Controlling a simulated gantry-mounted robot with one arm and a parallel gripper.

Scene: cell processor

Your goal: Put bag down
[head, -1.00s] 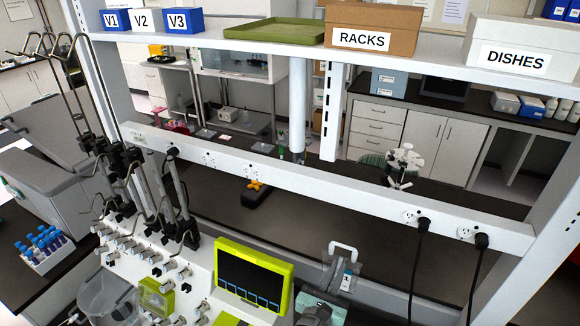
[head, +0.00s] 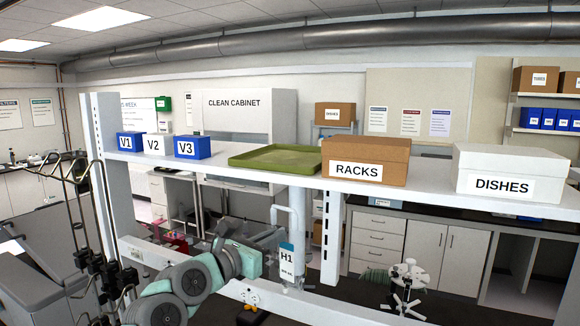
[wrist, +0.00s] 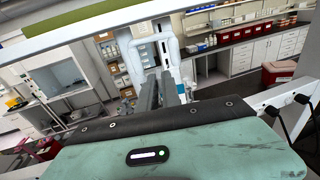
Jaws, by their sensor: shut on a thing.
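The bag (head: 287,262) is small and pale, with a white tube loop on top and a label reading H1. It hangs upright just below the shelf front, under the green tray (head: 240,160). My gripper (head: 280,238) is shut on the bag and comes in from the lower left. In the wrist view the dark fingers (wrist: 162,92) meet at the bag, whose white loop (wrist: 157,30) rises beyond them. The fingers hide part of the bag. The tray is empty and lies flat on the shelf.
The white shelf (head: 430,195) also bears blue and white boxes marked V1, V2 (head: 157,147) and V3, a brown RACKS box (head: 365,160) and a white DISHES box (head: 510,172). Metal hooks (head: 75,190) stand at the left. Below the shelf runs a white rail (head: 330,308).

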